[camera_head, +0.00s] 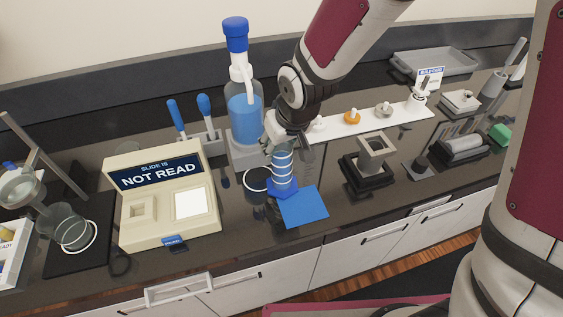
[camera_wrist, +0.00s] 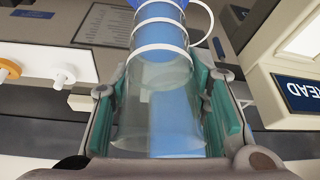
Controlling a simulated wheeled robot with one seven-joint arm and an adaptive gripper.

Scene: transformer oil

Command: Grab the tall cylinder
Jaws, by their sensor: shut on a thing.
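The tall cylinder (camera_head: 282,172) is clear glass with white rings and a blue base. It stands upright at the middle of the counter, just behind a blue square mat (camera_head: 304,208). I cannot tell whether its base touches the counter. My gripper (camera_head: 287,143) comes from above and behind and is shut around the cylinder's upper part, hiding its top. In the wrist view the cylinder (camera_wrist: 158,95) lies between the teal pads of my gripper (camera_wrist: 166,110), one on each side. The blue base is partly cut off at that view's top edge.
A blue-capped bottle (camera_head: 240,105) stands close behind left. A beige reader box (camera_head: 168,195) marked "NOT READ" is to the left. A white strip (camera_head: 400,117) with small knobs lies behind right, and a grey stand (camera_head: 373,160) is to the right. The counter's front edge is near.

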